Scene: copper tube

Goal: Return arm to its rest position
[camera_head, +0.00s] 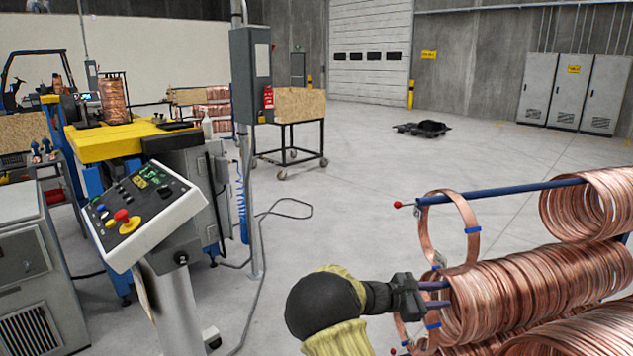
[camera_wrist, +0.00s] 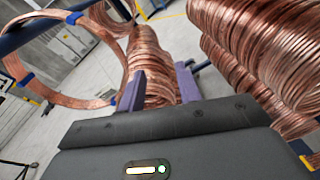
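My gripper (camera_head: 442,293) is at the lower right of the head view, pointing right toward the copper coils (camera_head: 530,285). In the wrist view my gripper (camera_wrist: 160,85) shows two purple fingers set apart, with no object clearly held between them. Coils (camera_wrist: 150,60) show beyond and between the fingertips; whether the fingers touch them I cannot tell. A thin copper ring with blue ties (camera_head: 470,225) hangs near the red-tipped end of a blue rack bar (camera_head: 510,190), just above my gripper. It also shows at the left of the wrist view (camera_wrist: 75,100).
More coils (camera_head: 590,205) hang on the rack at right, close to my gripper. A control panel (camera_head: 140,215) and a yellow-topped machine (camera_head: 125,140) stand at left. A wooden-sided cart (camera_head: 300,105) is at back. Open floor (camera_head: 360,190) lies in the middle.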

